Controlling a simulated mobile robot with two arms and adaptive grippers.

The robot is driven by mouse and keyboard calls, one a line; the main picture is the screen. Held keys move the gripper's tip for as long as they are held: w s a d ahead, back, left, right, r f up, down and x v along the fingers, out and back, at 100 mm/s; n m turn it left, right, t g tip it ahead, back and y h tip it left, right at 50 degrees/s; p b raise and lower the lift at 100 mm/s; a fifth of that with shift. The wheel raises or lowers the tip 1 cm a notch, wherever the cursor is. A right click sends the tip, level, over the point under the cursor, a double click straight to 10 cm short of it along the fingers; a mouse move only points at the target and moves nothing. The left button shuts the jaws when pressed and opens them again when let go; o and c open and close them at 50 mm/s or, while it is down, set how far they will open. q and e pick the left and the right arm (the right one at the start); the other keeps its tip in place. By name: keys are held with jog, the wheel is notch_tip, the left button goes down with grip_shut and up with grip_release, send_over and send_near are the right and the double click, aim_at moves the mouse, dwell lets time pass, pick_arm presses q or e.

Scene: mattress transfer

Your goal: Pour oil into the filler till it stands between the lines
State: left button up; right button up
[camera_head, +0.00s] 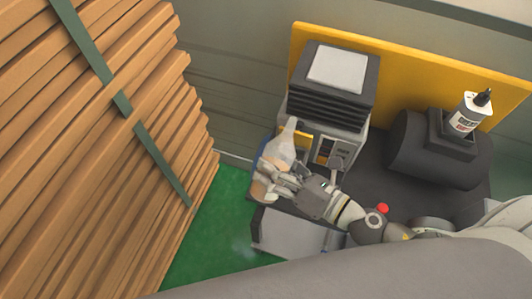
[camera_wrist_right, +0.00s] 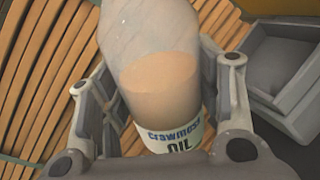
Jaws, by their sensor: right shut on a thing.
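A clear oil bottle (camera_head: 279,150) with tan oil in it is in my right gripper (camera_head: 270,178), at the left front of the machine (camera_head: 325,105). The bottle shows large in the right wrist view (camera_wrist_right: 160,80), between the two fingers. Its white label reads "Crawmoss OIL". The oil surface lies across the bottle and the upper part is clear. The bottle looks roughly upright, with its narrow neck up and apart from the machine. The machine has a small front panel (camera_head: 324,150) and a pale fitting beside it; I cannot tell the filler or its lines. My left gripper is not in view.
Stacked wooden slats (camera_head: 90,130) with a green strap rise on the left. A yellow panel (camera_head: 430,65) stands behind the machine. A white cartridge (camera_head: 465,115) sits on a dark cylinder (camera_head: 415,148) to the right. A grey tray (camera_head: 287,232) is below the bottle. Green floor (camera_head: 215,225) shows between.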

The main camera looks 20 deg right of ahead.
aim_at(275, 196)
jog(key=s+m, duration=0.1)
jog(key=a+f+m, duration=0.1)
jog(key=s+m, duration=0.1)
jog(key=shift+s+a+f+m+g, duration=0.3)
jog(key=shift+s+g, duration=0.05)
jog(key=shift+g, duration=0.05)
jog(key=shift+s+a+f+m, duration=0.1)
jog(key=shift+a+f+m, duration=0.1)
jog(key=shift+f+m, duration=0.15)
jog(key=shift+s+a+f+m, duration=0.25)
jog(key=shift+f+m, duration=0.2)
jog(key=shift+m, duration=0.3)
jog(key=shift+g+y, duration=0.3)
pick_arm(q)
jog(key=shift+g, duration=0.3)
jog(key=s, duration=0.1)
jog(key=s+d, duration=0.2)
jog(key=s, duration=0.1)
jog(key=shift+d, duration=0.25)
